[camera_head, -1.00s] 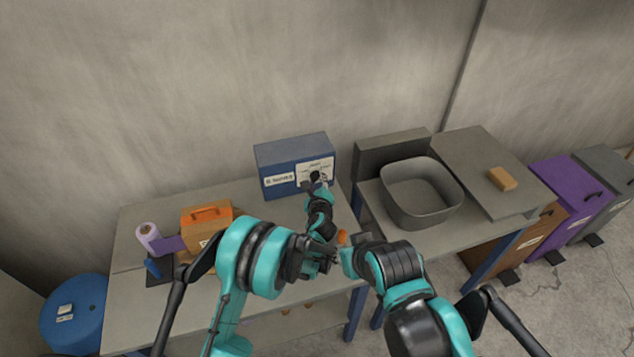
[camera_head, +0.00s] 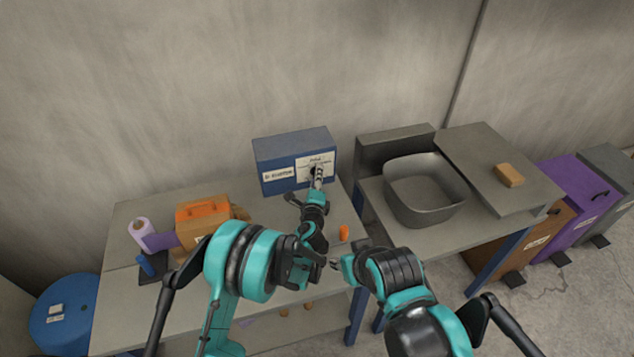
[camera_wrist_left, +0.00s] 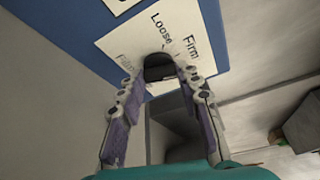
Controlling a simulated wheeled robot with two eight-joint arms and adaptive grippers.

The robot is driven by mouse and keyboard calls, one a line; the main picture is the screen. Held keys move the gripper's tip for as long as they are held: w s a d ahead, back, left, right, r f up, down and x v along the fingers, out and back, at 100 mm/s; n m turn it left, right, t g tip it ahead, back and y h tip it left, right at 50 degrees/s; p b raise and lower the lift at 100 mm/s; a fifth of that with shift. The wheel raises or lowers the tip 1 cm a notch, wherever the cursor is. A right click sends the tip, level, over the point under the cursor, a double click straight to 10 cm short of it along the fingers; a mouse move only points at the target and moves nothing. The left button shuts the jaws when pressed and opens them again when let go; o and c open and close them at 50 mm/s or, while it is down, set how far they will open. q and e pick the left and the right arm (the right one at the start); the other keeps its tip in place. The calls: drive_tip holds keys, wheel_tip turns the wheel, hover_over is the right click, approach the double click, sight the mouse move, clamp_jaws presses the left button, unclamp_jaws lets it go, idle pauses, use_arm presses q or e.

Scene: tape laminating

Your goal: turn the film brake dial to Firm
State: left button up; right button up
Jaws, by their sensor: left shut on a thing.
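The film brake dial (camera_wrist_left: 158,66) is a dark knob on a white label plate (camera_wrist_left: 118,50) marked Loose and Firm. The plate is on the front of a blue box (camera_head: 272,158) at the back of the left table. My left gripper (camera_wrist_left: 160,75) is at the dial, with its two fingertips on either side of it, shut on it. The fingers hide part of the dial and the plate, and I cannot tell which mark the dial points to. In the head view the left gripper (camera_head: 317,180) reaches up to the plate. My right gripper (camera_head: 337,264) is low at the table's front right; its jaw opening is too small to tell.
An orange case (camera_head: 200,212), a purple-white roll (camera_head: 141,230) and a small blue thing (camera_head: 147,265) are on the left of the table. A small orange object (camera_head: 344,232) is near the right edge. A grey basin (camera_head: 424,190) stands on the neighbouring table.

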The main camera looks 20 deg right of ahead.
use_arm(q)
drive_tip(key=shift+f+n+t+h, duration=0.15)
drive_tip(key=shift+n+t+h, duration=0.2)
drive_tip(key=shift+n, duration=1.05)
drive_tip(key=o, duration=1.2)
drive_tip(key=shift+c, duration=0.2)
